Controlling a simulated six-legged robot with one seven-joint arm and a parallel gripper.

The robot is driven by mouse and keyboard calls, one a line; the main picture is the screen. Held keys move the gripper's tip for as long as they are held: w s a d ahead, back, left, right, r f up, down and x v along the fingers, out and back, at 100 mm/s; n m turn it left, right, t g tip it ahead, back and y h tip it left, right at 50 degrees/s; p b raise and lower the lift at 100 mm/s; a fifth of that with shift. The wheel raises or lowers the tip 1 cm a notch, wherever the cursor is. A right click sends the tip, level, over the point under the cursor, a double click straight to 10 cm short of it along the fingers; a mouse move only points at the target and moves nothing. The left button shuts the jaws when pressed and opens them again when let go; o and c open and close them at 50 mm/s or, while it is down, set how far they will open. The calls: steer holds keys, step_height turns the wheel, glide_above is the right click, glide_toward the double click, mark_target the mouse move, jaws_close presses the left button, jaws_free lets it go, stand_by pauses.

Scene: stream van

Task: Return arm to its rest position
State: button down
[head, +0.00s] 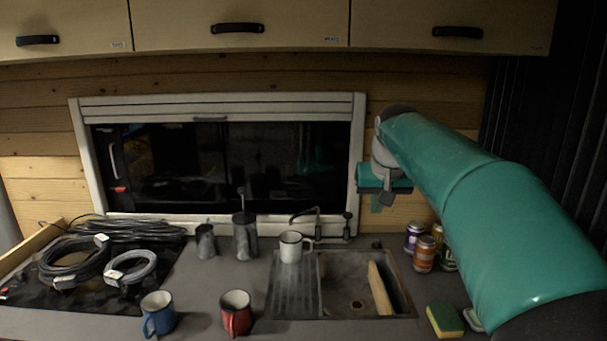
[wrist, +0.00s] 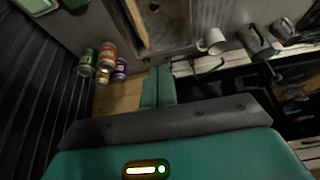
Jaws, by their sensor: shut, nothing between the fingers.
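My gripper (head: 378,200) is at the end of my green arm, raised in front of the right side of the window frame, above the counter. In the wrist view its green fingers (wrist: 158,88) are together with nothing between them. The gripper is apart from the cans, the sink and the mugs. No object of the task other than my arm is in view.
A sink (head: 350,310) holds a wooden board (head: 380,289). A white mug (head: 291,247), blue mug (head: 159,314), red mug (head: 236,313) and several cans (head: 424,254) stand around. A sponge (head: 445,320) lies front right. Cupboards (head: 240,25) hang above; cable coils (head: 75,262) lie left.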

steer(key=s+f, duration=0.5)
steer(key=s, duration=0.5)
steer(key=s+f, duration=0.5)
steer(key=s, duration=0.6)
steer(key=s+f, duration=0.5)
steer(key=s, duration=0.6)
